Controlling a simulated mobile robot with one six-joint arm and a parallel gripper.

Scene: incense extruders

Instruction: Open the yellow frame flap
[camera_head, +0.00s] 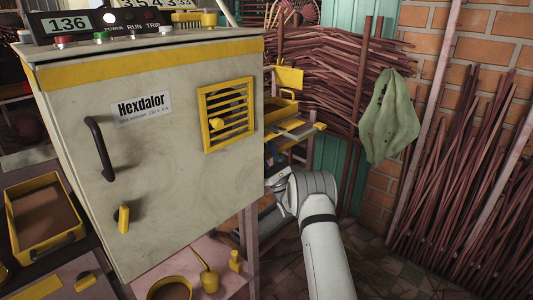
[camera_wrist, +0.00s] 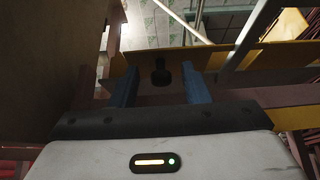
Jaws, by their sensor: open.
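A yellow louvred frame flap (camera_head: 243,101) with a yellow knob (camera_head: 216,124) sits on the upper right of the grey cabinet front and looks flat against it. My gripper (camera_wrist: 160,82) is open in the wrist view, with blue fingers apart.
The cabinet (camera_head: 160,200) has a dark handle (camera_head: 99,148) and a yellow latch (camera_head: 123,219). Yellow-edged racks (camera_head: 292,131) stand right of it. Incense stick bundles (camera_head: 470,170) and a green cloth (camera_head: 388,117) are further right. A yellow tray (camera_head: 75,236) is at left.

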